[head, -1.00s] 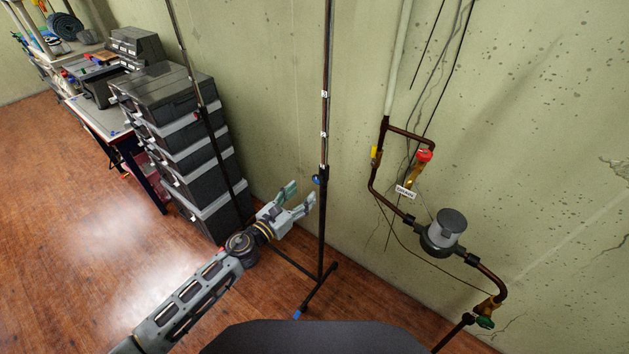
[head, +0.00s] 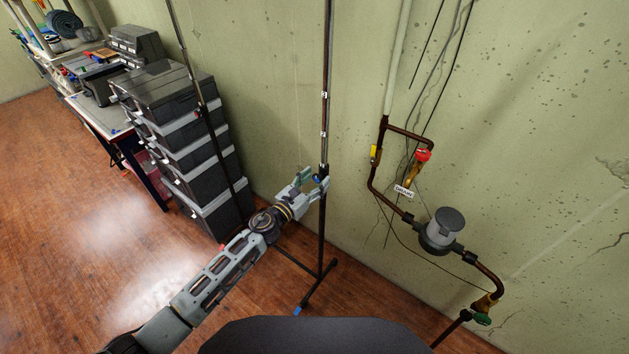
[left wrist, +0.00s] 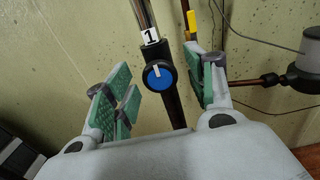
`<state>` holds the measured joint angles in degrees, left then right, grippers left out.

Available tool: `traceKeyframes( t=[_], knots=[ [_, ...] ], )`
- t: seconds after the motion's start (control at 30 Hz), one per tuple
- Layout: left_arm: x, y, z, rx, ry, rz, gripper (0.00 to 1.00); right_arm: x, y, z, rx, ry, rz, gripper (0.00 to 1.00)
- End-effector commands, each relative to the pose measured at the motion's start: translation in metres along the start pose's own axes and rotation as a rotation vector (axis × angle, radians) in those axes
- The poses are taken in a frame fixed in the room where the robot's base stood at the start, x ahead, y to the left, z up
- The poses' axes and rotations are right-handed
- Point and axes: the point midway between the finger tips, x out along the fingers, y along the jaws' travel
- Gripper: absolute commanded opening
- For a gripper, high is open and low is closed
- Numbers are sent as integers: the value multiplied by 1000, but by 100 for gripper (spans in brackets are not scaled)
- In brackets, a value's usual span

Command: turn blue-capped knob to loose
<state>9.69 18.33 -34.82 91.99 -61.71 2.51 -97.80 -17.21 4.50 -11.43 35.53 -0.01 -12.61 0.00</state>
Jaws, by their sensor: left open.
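The blue-capped knob (left wrist: 158,76) sits on a dark upright pole (left wrist: 174,106), just below a label reading 1. Its cap is blue with a white pointer mark and a black rim. In the head view the knob (head: 317,180) is small and partly hidden by the fingers. My left gripper (head: 313,180) is open at the pole. In the left wrist view its green-padded fingers (left wrist: 163,88) stand on either side of the knob, with visible gaps, so it does not grip it. My right gripper is not in view.
Copper pipes with a grey meter (head: 440,232) and a red-handled valve (head: 424,156) run along the wall to the right. Stacked black cases (head: 180,130) stand left of the pole. The pole's feet (head: 318,288) spread on the wooden floor.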

Motion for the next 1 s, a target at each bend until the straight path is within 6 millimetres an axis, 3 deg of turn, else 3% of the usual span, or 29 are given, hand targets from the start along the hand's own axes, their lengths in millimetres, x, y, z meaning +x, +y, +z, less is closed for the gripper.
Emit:
traceKeyframes(
  t=[0.23, 0.6, 1.0],
  knots=[
    [0, 0, 0, 0, 0, 0, 55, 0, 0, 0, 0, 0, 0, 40],
    [0, 0, 0, 0, 0, 0, 8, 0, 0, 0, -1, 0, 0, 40],
    [0, 0, 0, -53, 0, 0, 8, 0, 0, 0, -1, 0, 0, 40]
  ],
)
